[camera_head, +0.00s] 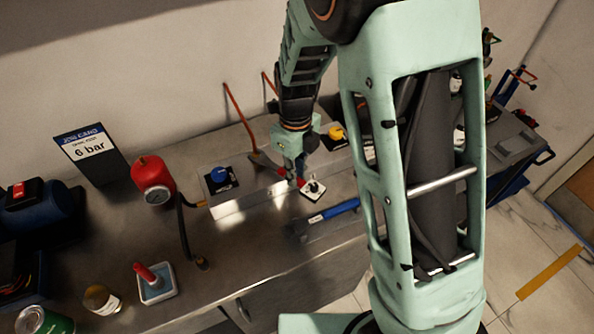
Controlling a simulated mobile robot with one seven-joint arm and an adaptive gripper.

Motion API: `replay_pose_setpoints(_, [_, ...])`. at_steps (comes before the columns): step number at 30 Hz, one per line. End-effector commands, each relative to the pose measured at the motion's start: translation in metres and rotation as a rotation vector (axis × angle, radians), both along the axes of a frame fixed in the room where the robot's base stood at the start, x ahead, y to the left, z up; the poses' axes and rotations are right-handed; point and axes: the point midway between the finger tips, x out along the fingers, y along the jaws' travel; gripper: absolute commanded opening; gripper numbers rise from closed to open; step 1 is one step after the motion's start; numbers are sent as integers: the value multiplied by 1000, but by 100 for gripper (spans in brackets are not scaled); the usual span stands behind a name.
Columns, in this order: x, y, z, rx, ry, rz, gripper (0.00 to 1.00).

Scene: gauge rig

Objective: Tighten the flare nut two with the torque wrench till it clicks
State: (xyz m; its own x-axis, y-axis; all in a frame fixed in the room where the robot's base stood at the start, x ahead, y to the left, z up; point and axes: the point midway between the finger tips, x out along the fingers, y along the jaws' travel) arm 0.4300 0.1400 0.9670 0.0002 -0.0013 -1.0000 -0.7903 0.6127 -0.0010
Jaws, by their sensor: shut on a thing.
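My gripper (297,176) points down over the metal bench, behind a white square plate with a small dark and metal fitting (313,190). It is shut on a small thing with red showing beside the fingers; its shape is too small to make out. A blue-handled tool (335,212), which looks like the torque wrench, lies on the bench just in front, apart from the gripper. I cannot pick out flare nut two; the fittings near the gripper are small and partly hidden by my arm.
A blue-knobbed block (219,175), a red gauge vessel (152,177) and a job card reading 6 bar (88,150) stand to the left. A yellow knob (337,133) is behind. A white tray with a red-handled item (155,290) and cans stand front left.

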Motion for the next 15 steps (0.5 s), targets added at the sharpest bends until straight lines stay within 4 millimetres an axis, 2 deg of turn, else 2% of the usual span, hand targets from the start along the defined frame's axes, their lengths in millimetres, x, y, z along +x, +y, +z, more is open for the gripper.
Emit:
replay_pose_setpoints(4, [-5, 0, 0, -4, 8, -21, 0])
replay_pose_setpoints(15, [1, -3, -1, -2, 4, 18, 0])
